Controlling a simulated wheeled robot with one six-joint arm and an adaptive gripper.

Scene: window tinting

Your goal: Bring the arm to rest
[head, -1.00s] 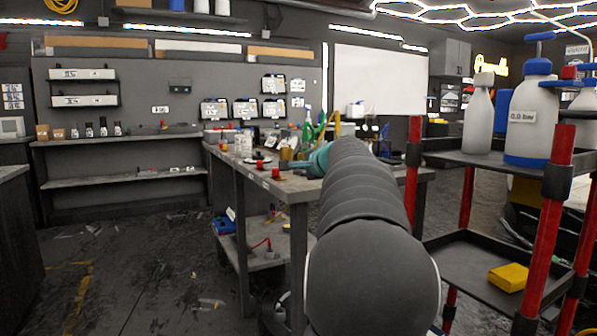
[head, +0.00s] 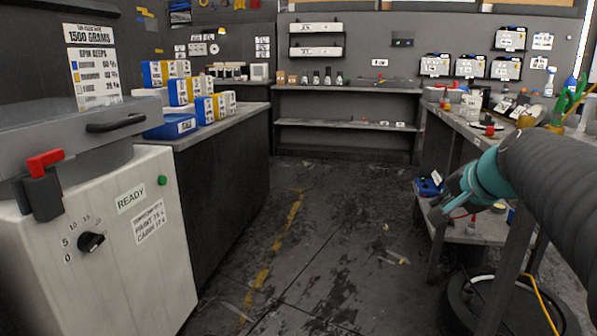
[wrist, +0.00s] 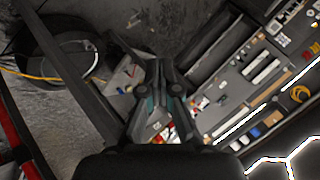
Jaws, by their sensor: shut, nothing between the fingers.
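My arm (head: 560,165) comes in from the right edge of the head view, grey with a teal wrist section. My gripper (head: 437,212) points left and down beside the workbench (head: 425,135), in front of its lower shelf. In the wrist view my gripper (wrist: 158,65) shows as dark fingers close together with nothing between them. In the head view the fingertips are small and dark against the bench.
A white machine (head: 110,240) marked READY stands close at the left. A dark counter (head: 225,125) with blue and yellow boxes is behind it. A round black bin (head: 460,300) stands on the floor below my arm. The floor aisle (head: 320,240) is mostly clear, with small litter.

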